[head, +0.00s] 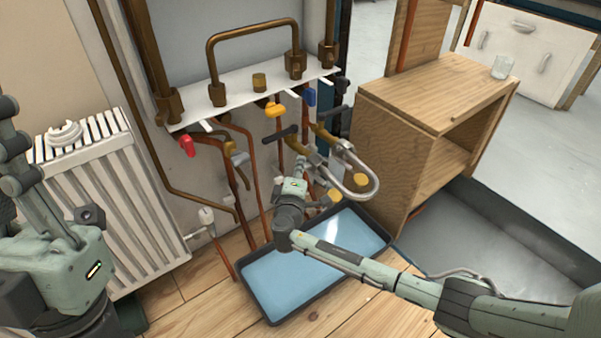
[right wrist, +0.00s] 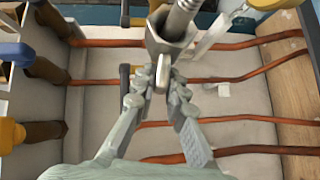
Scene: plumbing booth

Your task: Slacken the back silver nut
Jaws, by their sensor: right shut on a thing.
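A bent silver hose (head: 362,192) loops out from brass valves under the white pipe shelf. Silver nuts sit at its ends, one of them the nut farther up and right (head: 342,147). My right gripper (head: 304,158) reaches up to the end nearer the radiator side. In the right wrist view, my right gripper (right wrist: 160,83) is shut on the lower part of a grey hex nut (right wrist: 168,48), with the ribbed hose rising from it. I cannot tell from the pictures whether this is the back nut. My left arm shows at the left, but its gripper is not visible.
A blue-bottomed tray (head: 262,298) lies on the wooden floor below the valves. A white radiator (head: 118,215) stands left, a wooden cabinet (head: 400,165) right. Copper pipes (head: 258,180) and red, yellow and blue valve handles (head: 187,146) crowd the wall.

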